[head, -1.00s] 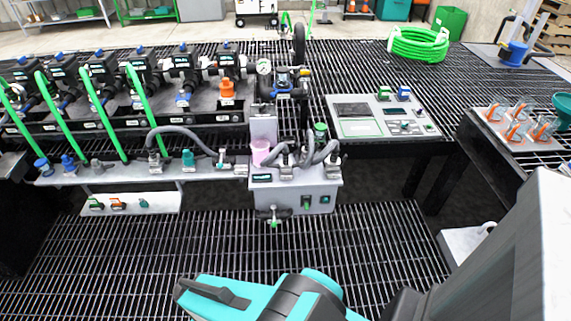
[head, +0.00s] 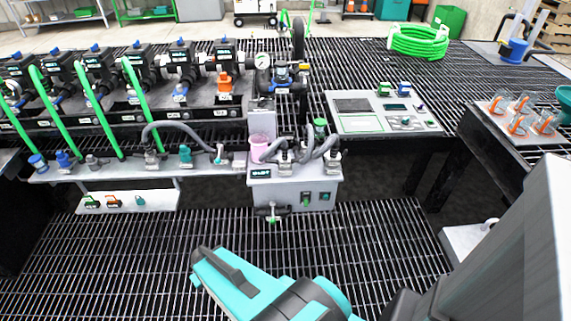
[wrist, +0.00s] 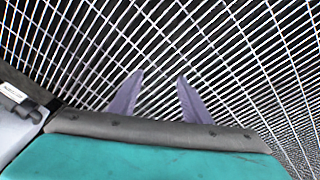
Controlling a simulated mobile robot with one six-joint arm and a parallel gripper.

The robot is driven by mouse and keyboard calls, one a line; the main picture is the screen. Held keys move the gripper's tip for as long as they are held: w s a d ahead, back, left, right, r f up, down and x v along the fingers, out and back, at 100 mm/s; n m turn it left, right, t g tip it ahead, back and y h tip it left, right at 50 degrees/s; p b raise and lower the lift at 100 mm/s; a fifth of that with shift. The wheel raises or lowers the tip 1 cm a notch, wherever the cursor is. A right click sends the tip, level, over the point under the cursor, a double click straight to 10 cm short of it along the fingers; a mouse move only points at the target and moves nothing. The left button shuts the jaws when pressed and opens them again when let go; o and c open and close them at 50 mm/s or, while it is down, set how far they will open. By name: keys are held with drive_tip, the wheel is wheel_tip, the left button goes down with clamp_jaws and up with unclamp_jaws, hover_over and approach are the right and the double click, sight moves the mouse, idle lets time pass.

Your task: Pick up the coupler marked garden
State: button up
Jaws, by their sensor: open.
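Several couplers stand on a grey rail in the head view: two blue ones (head: 38,161) (head: 64,158) at the left end, a grey one (head: 95,161) and a teal one (head: 186,154). I cannot read any marking garden on them, so I cannot tell which coupler bears it. Grey hose ends (head: 285,156) sit on a grey box to their right. My gripper (wrist: 160,76) is open and empty in the wrist view, its two purplish fingers apart over bare grating. No coupler lies between them.
The grey box (head: 262,197) with switches and a pink cup (head: 259,146) stands at the middle. A small shelf (head: 155,203) hangs below the rail. A control panel (head: 365,125) and a side table (head: 485,135) with clear cups are at right. Front grating (head: 130,260) is clear.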

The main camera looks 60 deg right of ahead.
drive_tip(key=w+d+r+m+t+h+b, duration=0.1)
drive_tip(key=w+d+t, duration=0.15)
drive_tip(key=d, duration=0.45)
drive_tip(key=w+d+r+m+t+h+b, duration=0.1)
drive_tip(key=w+d+b, duration=0.1)
drive_tip(key=w+d, duration=0.35)
drive_tip(key=m+t+h+b, duration=0.5)
drive_tip(key=t+h+b, duration=0.15)
drive_tip(key=h, duration=0.55)
approach(286, 152)
drive_tip(key=d, duration=0.1)
drive_tip(key=shift+w+r, duration=0.4)
drive_tip(key=shift+w, duration=0.05)
drive_tip(key=shift+w+d+f+b, duration=0.15)
drive_tip(key=shift+d+f+b, duration=0.05)
drive_tip(key=shift+b, duration=0.65)
drive_tip(key=b+x, duration=0.1)
drive_tip(key=b, duration=0.3)
drive_tip(key=shift+w+d, duration=0.25)
drive_tip(key=shift+w+d+b, duration=0.2)
drive_tip(key=shift+d+b, duration=0.05)
drive_tip(key=shift+b, duration=0.55)
